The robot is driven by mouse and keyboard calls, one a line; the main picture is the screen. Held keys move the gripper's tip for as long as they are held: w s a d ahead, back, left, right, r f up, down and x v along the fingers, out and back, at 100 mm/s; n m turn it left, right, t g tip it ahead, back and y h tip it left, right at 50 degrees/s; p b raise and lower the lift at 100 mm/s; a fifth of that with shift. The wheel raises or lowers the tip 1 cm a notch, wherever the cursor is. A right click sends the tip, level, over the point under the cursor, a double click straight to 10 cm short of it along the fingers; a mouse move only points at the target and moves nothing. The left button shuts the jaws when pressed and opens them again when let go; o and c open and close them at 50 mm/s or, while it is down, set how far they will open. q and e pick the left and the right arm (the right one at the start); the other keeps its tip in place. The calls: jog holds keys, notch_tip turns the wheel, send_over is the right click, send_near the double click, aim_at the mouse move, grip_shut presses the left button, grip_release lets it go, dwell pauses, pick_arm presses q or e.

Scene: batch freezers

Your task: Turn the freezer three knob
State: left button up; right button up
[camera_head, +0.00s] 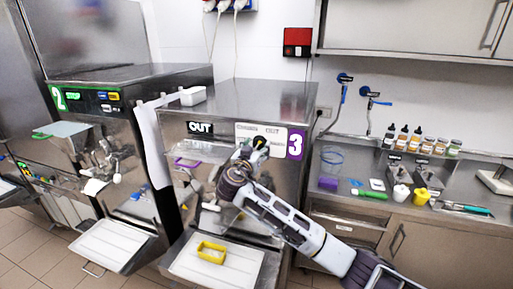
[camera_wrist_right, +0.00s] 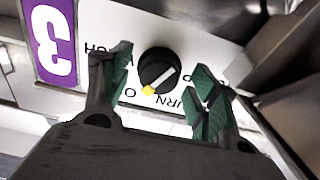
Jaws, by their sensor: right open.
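Freezer three (camera_head: 222,98) is the steel machine with the purple "3" label (camera_head: 296,143) in the middle of the head view. Its black knob (camera_wrist_right: 157,70) has a white pointer line and a yellow tip, and sits on a white panel with lettering. The knob is partly hidden by my gripper in the head view. My right gripper (camera_wrist_right: 165,85) is open, with green-padded fingers on either side of the knob. I cannot tell if they touch it; gaps show on both sides in the wrist view. My left gripper is not in view.
Freezer two (camera_head: 130,75) stands to the left. A yellow container (camera_head: 211,252) sits on the tray (camera_head: 183,268) below freezer three. On the right, a counter (camera_head: 385,207) holds jars, bottles and tools. A white box (camera_head: 193,95) is on top of freezer three.

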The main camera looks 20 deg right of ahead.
jog(key=c, duration=1)
